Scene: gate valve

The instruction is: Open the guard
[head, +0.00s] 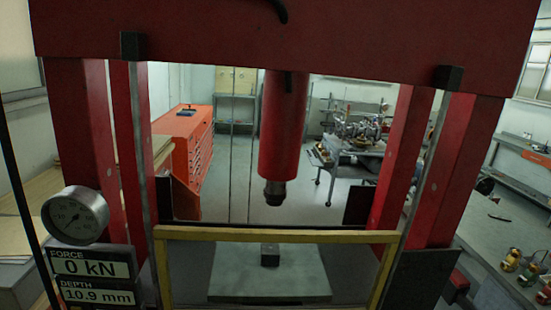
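The guard (275,236) is a yellow frame across the lower front of a red press (270,40). Its top bar is level, its side bars run down out of the picture, and its bottom edge is not in view. Upright grey rails (143,150) stand at both sides. Behind the guard, a red ram (283,130) with a dark tip hangs above a small dark block (270,254) on a grey plate (240,285). The ram tip and block are apart. I cannot make out my gripper; small dark shapes near the top centre are unclear.
A round gauge (75,215) and a display (95,275) reading 0 kN and 10.9 mm are at left. An orange drawer cabinet (184,140) and a cluttered cart (355,155) stand behind. A bench (500,240) with brass-coloured parts is at right.

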